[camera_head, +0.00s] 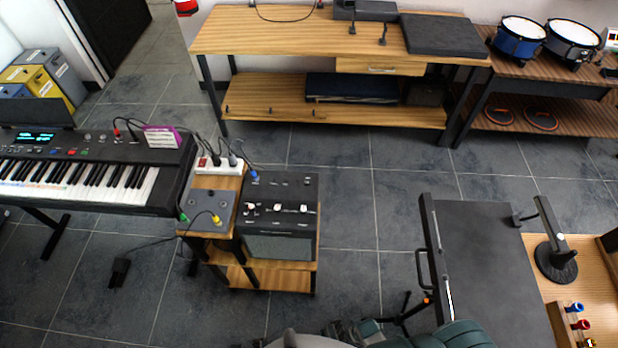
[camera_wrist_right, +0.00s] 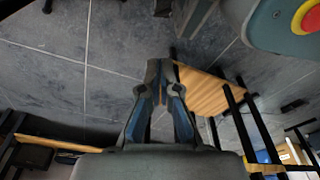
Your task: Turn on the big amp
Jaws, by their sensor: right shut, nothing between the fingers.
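The big amp is most likely the black box amp (camera_head: 280,210) on a small wooden stand, left of centre in the head view. Its top panel has several small knobs or switches and a blue plug at the upper left; its grille faces front. I cannot read whether it is on. In the right wrist view my right gripper (camera_wrist_right: 165,75) is shut and empty, with its fingertips together above the floor. It is apart from the amp, which I cannot make out in that view. My left gripper is not in view.
A keyboard (camera_head: 85,172) stands left of the amp. A power strip (camera_head: 219,164) and grey pedal box (camera_head: 207,206) with cables sit beside it. A wooden bench (camera_head: 270,42) is behind. A dark case (camera_head: 485,260) is at right. Tiled floor lies between.

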